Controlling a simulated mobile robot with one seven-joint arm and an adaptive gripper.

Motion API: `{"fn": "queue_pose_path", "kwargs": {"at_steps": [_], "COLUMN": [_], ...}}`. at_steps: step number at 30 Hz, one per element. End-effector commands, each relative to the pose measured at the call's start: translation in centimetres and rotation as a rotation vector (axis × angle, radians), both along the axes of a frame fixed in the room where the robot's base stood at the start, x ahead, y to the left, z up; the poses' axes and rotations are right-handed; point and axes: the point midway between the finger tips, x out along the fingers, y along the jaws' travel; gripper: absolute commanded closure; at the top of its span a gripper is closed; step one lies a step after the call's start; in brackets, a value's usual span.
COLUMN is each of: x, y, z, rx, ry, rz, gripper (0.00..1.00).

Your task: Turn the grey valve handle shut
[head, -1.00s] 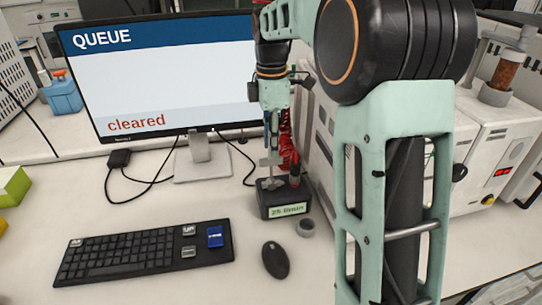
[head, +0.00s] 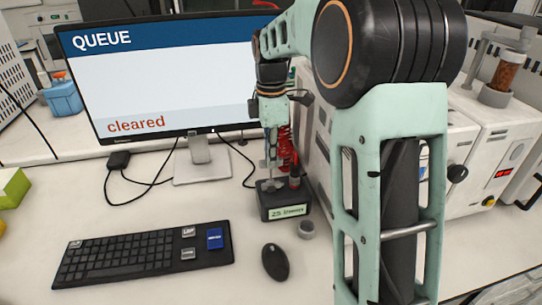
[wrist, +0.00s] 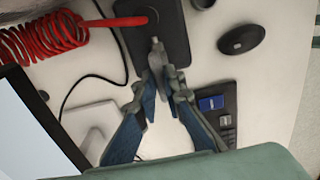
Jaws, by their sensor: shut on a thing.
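The grey valve handle (wrist: 157,47) shows in the wrist view between my fingertips, above a dark base block. My gripper (wrist: 163,78) has its blue fingers closed on it, and they cover part of it. In the head view my gripper (head: 271,166) points down at the base block (head: 286,203), which has a pale label on its front. The handle is small there and its exact angle is hard to tell.
A red coiled hose (wrist: 42,38) is beside the block. The monitor (head: 160,75) stands to the left, reading "QUEUE" and "cleared". A mouse (head: 275,261), keyboard (head: 145,252) and small grey ring (head: 306,229) lie in front. White equipment (head: 487,150) stands to the right.

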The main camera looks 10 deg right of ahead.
Motion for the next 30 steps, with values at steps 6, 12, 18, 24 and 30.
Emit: {"fn": "queue_pose_path", "kwargs": {"at_steps": [6,12,18,24,30], "x": [-0.02,-0.03,-0.01,-0.03,0.01], "y": [0.0,0.01,-0.03,-0.03,-0.03], "z": [0.07,0.15,0.24,0.23,0.23], "rx": [0.0,0.0,-0.001,-0.001,-0.001], "ry": [0.0,0.001,0.001,0.001,0.0], "rz": [-0.016,-0.094,-0.243,-0.432,-0.622], "gripper": [1.0,1.0,1.0,1.0,1.0]}}
